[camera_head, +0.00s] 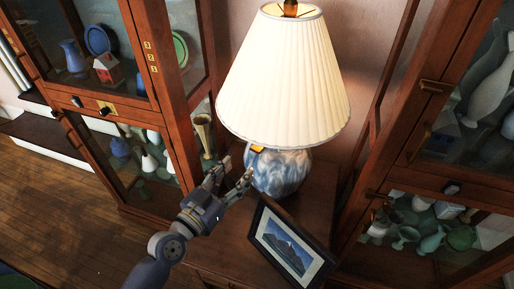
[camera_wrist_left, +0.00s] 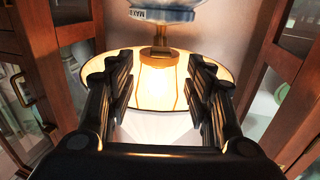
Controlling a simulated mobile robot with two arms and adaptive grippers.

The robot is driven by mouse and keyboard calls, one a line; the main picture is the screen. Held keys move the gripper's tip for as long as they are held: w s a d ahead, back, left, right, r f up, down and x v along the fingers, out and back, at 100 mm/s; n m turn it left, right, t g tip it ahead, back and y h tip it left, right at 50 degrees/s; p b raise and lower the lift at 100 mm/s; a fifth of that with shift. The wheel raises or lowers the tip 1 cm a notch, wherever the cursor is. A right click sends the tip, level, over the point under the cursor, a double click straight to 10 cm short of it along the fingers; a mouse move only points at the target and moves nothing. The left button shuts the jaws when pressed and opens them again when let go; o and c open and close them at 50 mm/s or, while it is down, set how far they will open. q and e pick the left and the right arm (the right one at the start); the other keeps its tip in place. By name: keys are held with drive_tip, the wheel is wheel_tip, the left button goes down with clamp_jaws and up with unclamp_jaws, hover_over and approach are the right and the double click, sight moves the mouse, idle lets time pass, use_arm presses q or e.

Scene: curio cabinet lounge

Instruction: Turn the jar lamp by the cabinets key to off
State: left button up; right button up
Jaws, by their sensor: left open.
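The jar lamp has a blue-and-white marbled jar base (camera_head: 279,172) and a cream pleated shade (camera_head: 284,78). It stands on a wooden cabinet top between two glass cabinets. In the left wrist view the lamp appears upside down, with its brass neck (camera_wrist_left: 160,52) above the glowing inside of the shade (camera_wrist_left: 110,82); the lamp looks lit. I cannot make out the key clearly. My left gripper (camera_head: 236,173) is open and empty, just left of the jar and below the shade rim. In the left wrist view its fingers (camera_wrist_left: 156,78) stand either side of the neck, apart from it.
A framed picture (camera_head: 288,250) leans in front of the lamp, right of my left gripper. A tall brass-coloured vase (camera_head: 203,134) stands behind the gripper. Glass cabinets (camera_head: 165,105) with pottery flank the lamp on both sides. Open wooden floor (camera_head: 80,235) lies at lower left.

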sight(257, 147)
use_arm(q)
drive_tip(key=p+x, duration=0.1)
drive_tip(key=x, duration=0.9)
drive_tip(key=shift+w+d, duration=0.1)
drive_tip(key=shift+w, duration=0.25)
drive_tip(key=c, duration=1.1)
